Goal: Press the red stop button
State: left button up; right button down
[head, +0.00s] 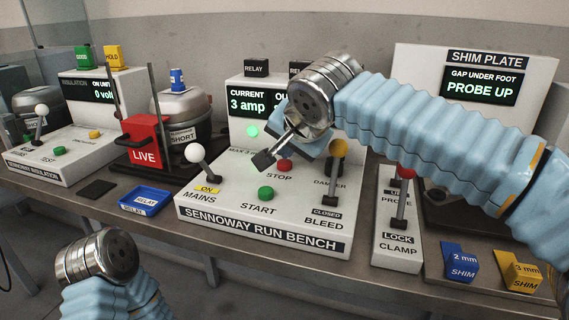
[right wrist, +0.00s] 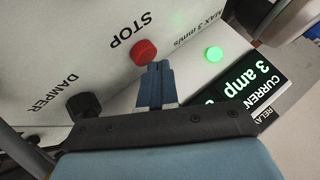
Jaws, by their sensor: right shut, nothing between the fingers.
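The red stop button (head: 285,165) sits on the sloped white top of the run bench (head: 190,208), above the printed word STOP. My right gripper (head: 265,160) is shut and empty, just left of the button in the head view. In the right wrist view its closed blue fingers (right wrist: 155,68) end right beside the red button (right wrist: 143,52); I cannot tell whether they touch it. The button's cap is uncovered there. My left arm's metal wrist (head: 98,256) is low at the left, away from the bench; its fingers do not show.
Around the button are the green start button (head: 265,193), the white-knobbed mains lever (head: 195,153) and the yellow-knobbed damper lever (head: 338,148). A green light (right wrist: 214,54) glows by the display (right wrist: 258,82), which reads 3 amp. The clamp lever (head: 405,172) stands to the right.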

aim_at(287, 164)
jog(key=shift+f+b, duration=0.5)
jog(key=shift+f, duration=0.1)
dwell(0.7)
jog(key=shift+r, duration=0.15)
jog(key=shift+r+p, duration=0.8)
notch_tip(287, 164, up, 3)
jog(key=shift+f+p, duration=0.1)
jog(key=shift+p, duration=1.15)
jog(key=shift+r+p, duration=0.55)
jog(key=shift+r, duration=0.6)
